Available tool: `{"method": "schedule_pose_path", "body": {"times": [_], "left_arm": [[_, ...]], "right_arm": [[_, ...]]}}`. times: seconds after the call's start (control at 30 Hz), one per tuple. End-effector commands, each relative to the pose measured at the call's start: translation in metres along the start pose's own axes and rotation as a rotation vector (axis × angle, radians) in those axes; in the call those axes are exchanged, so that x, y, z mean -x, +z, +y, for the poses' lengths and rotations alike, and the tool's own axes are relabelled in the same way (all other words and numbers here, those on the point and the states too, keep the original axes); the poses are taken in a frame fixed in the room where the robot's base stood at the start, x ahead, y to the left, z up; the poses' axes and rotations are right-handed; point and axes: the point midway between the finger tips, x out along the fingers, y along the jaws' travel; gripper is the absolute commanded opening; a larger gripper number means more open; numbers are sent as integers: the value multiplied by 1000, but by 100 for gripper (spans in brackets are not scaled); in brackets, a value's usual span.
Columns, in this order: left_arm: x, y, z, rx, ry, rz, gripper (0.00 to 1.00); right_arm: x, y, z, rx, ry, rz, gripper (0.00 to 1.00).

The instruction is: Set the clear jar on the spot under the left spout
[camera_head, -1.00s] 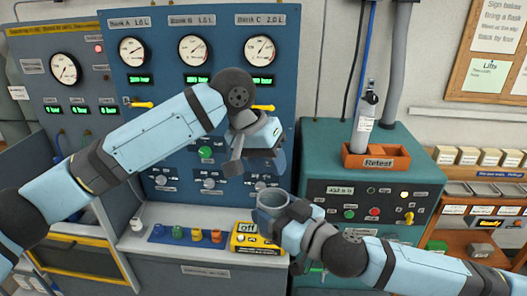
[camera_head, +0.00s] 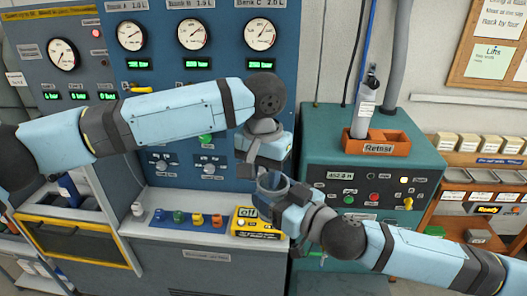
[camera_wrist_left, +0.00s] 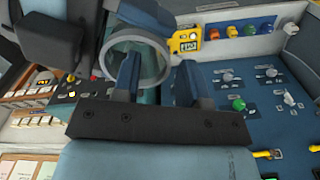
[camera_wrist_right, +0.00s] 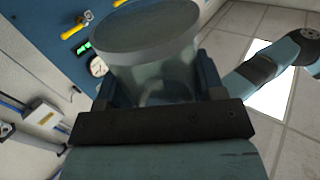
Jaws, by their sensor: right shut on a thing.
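The clear jar (camera_head: 268,185) is held upright above the front shelf by my right gripper (camera_head: 290,196). In the right wrist view the jar (camera_wrist_right: 152,62) fills the space between the fingers. My left gripper (camera_head: 264,166) is open, pointing down just above the jar. In the left wrist view its fingers (camera_wrist_left: 160,82) are apart and the jar's round rim (camera_wrist_left: 168,70) lies at one finger; I cannot tell whether they touch. I cannot make out the left spout or the spot under it; my arms cover part of the blue panel.
A blue gauge panel (camera_head: 225,75) stands behind. A yellow box (camera_head: 257,222) and several coloured knobs sit along the front shelf (camera_head: 180,200). At the right is a green cabinet (camera_head: 325,137) with an orange tray (camera_head: 377,155) holding a cylinder.

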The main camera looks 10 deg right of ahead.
Motion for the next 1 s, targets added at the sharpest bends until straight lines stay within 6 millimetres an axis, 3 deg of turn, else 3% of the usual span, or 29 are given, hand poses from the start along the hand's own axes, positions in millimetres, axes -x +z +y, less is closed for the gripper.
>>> {"method": "schedule_pose_path", "body": {"times": [0.23, 0.6, 0.8, 0.9, 0.93, 1.0], "left_arm": [[-29, 0, 0, 0, 2, -1, 39], [-35, 0, 0, 0, 1, 0, 39], [-34, 0, 0, -1, 2, 0, 0], [-34, 0, 1, -1, 2, 1, 0], [-34, 0, 1, -2, 2, 1, 0], [-34, 0, 1, -1, 2, 1, 0]], "right_arm": [[0, 0, 0, 0, 0, 0, 38], [0, 0, 0, 0, 0, 0, 38], [0, 0, 0, 0, 0, 0, 38], [0, 0, 0, 0, 0, 0, 38], [0, 0, 0, 0, 0, 0, 69], [0, 0, 0, 0, 0, 0, 85]]}}
